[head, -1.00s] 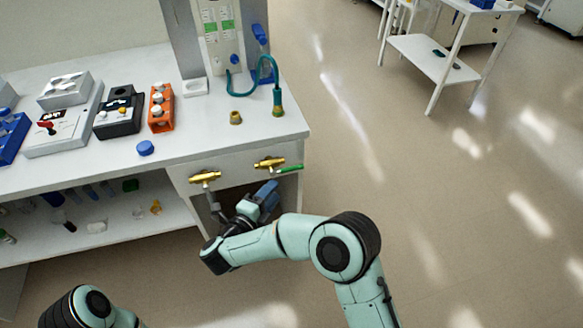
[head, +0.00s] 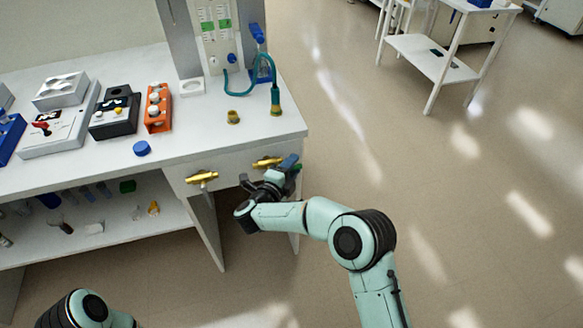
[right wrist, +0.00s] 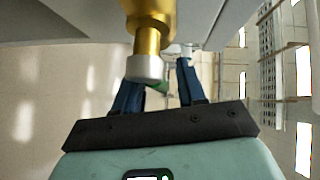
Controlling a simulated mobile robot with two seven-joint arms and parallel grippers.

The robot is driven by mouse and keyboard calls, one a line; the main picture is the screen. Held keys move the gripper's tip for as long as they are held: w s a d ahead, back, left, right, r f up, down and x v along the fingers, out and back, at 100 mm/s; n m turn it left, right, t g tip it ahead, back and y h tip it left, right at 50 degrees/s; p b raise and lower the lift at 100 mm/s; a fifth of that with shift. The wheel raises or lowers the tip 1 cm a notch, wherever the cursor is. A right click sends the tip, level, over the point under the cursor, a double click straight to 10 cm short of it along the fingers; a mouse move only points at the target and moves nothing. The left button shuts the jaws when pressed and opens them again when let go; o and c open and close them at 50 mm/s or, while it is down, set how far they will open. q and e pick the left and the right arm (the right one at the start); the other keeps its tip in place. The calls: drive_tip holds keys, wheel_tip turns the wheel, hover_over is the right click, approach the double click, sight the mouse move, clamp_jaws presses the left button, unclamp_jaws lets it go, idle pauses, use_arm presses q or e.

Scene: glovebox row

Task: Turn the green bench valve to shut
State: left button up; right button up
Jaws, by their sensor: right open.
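The green bench valve has a brass body (head: 267,162) on the bench's front panel, near its right corner. Its green handle (head: 298,167) is mostly hidden by my right gripper (head: 289,162) in the head view. In the right wrist view the brass body (right wrist: 147,38) with a grey end is close at the top, and part of the green handle (right wrist: 159,87) shows between the open blue fingers of my right gripper (right wrist: 158,76). Whether the fingers touch the handle cannot be told. My left gripper is out of view; only a left arm link shows.
A second brass valve (head: 202,177) sits to the left on the same panel. A blue cap (head: 142,148), a brass fitting (head: 233,117) and a teal hose (head: 273,76) are on the bench top (head: 190,133).

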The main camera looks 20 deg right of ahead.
clamp_jaws()
drive_tip(key=shift+f, duration=0.1)
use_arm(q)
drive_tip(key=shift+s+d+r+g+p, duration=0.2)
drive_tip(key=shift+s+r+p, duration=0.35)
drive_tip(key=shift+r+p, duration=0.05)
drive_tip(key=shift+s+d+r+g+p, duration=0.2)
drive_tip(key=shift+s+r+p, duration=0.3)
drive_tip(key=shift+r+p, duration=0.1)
use_arm(e)
drive_tip(key=a+f+m+g+y, duration=0.3)
drive_tip(key=a+f+m+y, duration=0.2)
drive_tip(key=y, duration=0.8)
drive_tip(key=shift+a+f+m+y, duration=0.35)
drive_tip(key=shift+a+m, duration=0.3)
drive_tip(key=shift+m, duration=0.95)
drive_tip(key=shift+s, duration=0.1)
unclamp_jaws()
